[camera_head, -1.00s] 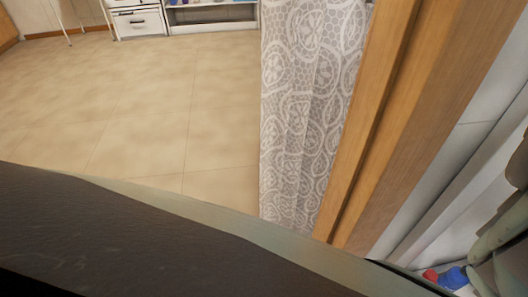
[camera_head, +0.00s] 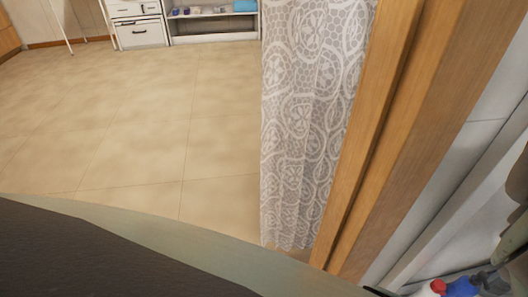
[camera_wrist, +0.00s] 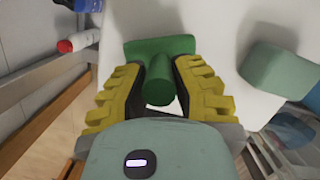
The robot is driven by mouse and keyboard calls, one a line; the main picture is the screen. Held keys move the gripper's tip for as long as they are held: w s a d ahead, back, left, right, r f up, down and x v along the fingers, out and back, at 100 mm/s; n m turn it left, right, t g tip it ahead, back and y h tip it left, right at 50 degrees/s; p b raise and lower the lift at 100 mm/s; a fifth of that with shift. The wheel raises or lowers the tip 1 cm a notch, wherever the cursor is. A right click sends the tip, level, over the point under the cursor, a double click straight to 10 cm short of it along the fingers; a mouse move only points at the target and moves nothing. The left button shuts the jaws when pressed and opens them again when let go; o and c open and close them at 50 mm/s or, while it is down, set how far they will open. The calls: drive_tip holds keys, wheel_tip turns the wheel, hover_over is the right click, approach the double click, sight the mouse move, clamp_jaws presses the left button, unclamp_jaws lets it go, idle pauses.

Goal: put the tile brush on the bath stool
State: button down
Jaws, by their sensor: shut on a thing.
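The green tile brush (camera_wrist: 160,47) is in the wrist view, with its wide block beyond my fingertips and its rounded handle pointing back between them. My gripper (camera_wrist: 161,72) is shut on the handle with its yellow padded fingers. A white surface lies behind the brush; I cannot tell whether they touch. The gripper does not show in the head view. I cannot make out the bath stool in either view.
A red-capped white bottle (camera_wrist: 78,42) and a blue one (camera_wrist: 84,5) stand left of the gripper. A teal block (camera_wrist: 276,84) is at right. In the head view, a lace curtain (camera_head: 310,120) hangs beside a wooden frame (camera_head: 400,130). Tiled floor (camera_head: 130,120) is open at left.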

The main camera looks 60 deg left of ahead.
drive_tip(key=shift+d, duration=0.1)
drive_tip(key=shift+f, duration=0.1)
drive_tip(key=c, duration=0.9)
unclamp_jaws()
drive_tip(key=p+v, duration=0.3)
drive_tip(key=v, duration=0.9)
drive_tip(key=shift+r, duration=0.25)
